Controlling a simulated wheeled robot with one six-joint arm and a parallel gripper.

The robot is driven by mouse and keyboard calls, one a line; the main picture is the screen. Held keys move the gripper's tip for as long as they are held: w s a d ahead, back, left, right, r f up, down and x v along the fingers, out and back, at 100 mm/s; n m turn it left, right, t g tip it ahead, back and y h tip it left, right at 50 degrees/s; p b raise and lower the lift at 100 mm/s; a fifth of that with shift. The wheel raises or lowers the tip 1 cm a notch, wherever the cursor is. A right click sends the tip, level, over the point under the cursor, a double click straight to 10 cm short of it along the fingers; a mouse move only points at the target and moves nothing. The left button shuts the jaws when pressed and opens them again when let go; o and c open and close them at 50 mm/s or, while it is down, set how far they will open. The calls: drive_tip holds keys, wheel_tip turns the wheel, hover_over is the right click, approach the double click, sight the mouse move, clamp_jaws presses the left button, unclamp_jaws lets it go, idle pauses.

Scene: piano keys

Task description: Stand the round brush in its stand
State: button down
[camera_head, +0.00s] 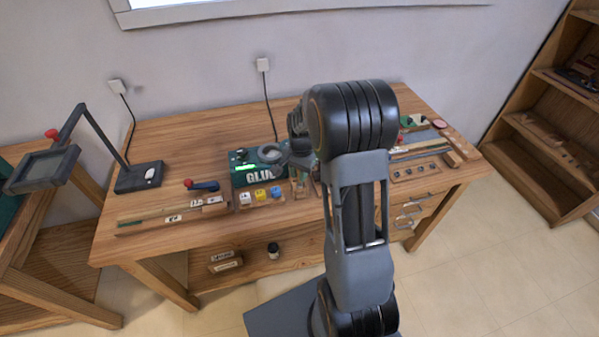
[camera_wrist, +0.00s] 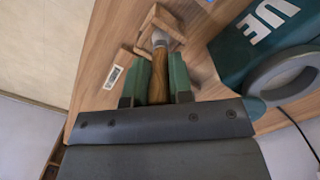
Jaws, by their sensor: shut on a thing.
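In the wrist view my gripper (camera_wrist: 160,66) has its green fingers closed on both sides of the round brush's brown wooden handle (camera_wrist: 158,82). The brush's pale ferrule (camera_wrist: 159,39) points away from the gripper, toward a small light-wood piece (camera_wrist: 163,15) that looks like the stand. The bristles are hidden, and I cannot tell whether the brush is inside that piece, touching it or only in front of it. In the head view small wooden parts (camera_head: 301,186) show beside the glue heater; my arm mostly hides the gripper there.
The green GLUE heater (camera_head: 246,177), with a grey ring (camera_wrist: 283,77), stands close beside the gripper. A labelled wooden block (camera_wrist: 113,77) lies on the other side. Coloured small pots (camera_head: 261,194) sit at the bench's front. The workbench (camera_head: 165,165) has bare room left of centre.

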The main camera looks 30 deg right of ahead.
drive_tip(key=shift+f+b, duration=0.45)
drive_tip(key=shift+f, duration=0.25)
idle(0.6)
drive_tip(key=c, duration=0.5)
unclamp_jaws()
drive_tip(key=shift+r, duration=0.15)
idle(0.5)
drive_tip(key=shift+r+p, duration=2.7)
drive_tip(key=shift+r, duration=0.7)
